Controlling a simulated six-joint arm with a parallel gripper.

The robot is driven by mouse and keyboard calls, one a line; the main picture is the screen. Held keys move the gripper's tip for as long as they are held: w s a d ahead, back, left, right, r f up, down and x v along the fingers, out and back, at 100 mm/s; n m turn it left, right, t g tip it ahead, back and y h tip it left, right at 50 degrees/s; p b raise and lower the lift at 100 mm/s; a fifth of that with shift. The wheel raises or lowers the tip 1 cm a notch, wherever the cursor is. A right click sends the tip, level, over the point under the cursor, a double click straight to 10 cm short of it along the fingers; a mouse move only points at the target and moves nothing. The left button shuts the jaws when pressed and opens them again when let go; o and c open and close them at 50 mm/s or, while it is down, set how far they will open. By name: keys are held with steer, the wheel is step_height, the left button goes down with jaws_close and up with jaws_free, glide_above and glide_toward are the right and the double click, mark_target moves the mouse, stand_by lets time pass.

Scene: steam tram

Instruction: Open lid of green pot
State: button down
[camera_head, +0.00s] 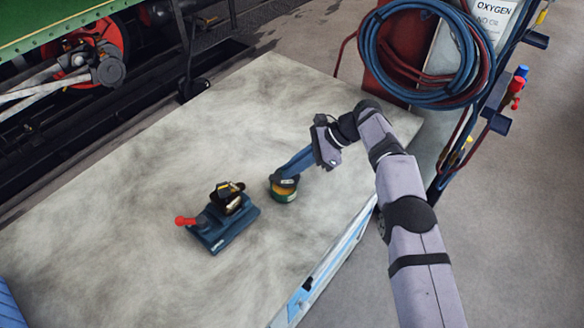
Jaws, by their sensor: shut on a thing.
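The green pot (284,196) stands on the pale, stained work surface near the middle of the head view. A yellow-orange band shows around its upper part. A dark lid (279,183) is at its top; I cannot tell whether it sits on the rim or is slightly raised. My gripper (285,176) reaches down to the pot from the upper right, its long blue fingers at the lid. It is shut on the lid, and the fingers hide part of it.
A blue tool (222,228) with a red knob (185,221) and a dark top lies just left of the pot. Coiled blue and red hoses (425,55) hang by a rack at upper right. The front and left of the surface (110,205) are clear.

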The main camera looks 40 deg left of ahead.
steer(key=shift+r, duration=0.1)
steer(key=c, duration=1.8)
jaws_free()
steer(key=shift+c, duration=0.2)
steer(key=shift+r, duration=0.7)
step_height(320, 180, up, 7)
steer(key=shift+r+p, duration=0.1)
steer(key=shift+p, duration=0.65)
steer(key=shift+r+p, duration=0.7)
